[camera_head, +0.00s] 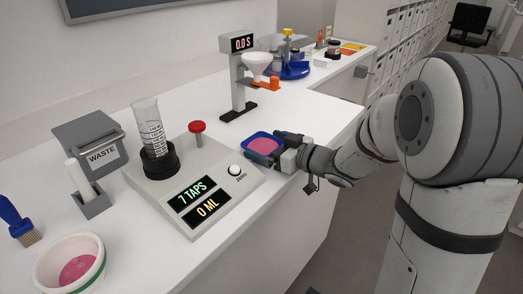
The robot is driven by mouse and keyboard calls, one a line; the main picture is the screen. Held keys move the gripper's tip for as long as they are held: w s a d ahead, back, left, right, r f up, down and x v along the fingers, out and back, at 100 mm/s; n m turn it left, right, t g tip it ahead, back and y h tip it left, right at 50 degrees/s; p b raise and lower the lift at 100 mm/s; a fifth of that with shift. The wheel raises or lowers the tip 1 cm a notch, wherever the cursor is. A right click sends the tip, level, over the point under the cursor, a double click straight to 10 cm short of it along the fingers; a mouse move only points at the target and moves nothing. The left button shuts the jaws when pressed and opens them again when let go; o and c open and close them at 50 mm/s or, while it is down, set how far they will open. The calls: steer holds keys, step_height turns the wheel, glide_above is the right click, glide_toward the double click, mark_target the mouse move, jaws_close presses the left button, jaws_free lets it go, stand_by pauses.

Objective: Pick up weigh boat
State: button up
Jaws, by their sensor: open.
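The weigh boat (264,145) is a small blue tray with pink material inside. It is at the back right corner of the grey tapping machine (219,176), by the counter's right part. My gripper (268,148) reaches in from the right, and its fingers are at the right side and near edge of the boat. The gripper is open. The fingers partly cover the boat's rim, and I cannot tell whether they touch it.
A clear graduated cylinder (147,125) and a red knob (197,128) stand on the machine. A funnel stand (239,85) is behind the boat. A waste bin (90,140), a white bowl (70,264) and a brush (18,222) are at left.

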steer(key=shift+x, duration=1.05)
steer(key=c, duration=1)
steer(key=shift+r, duration=0.1)
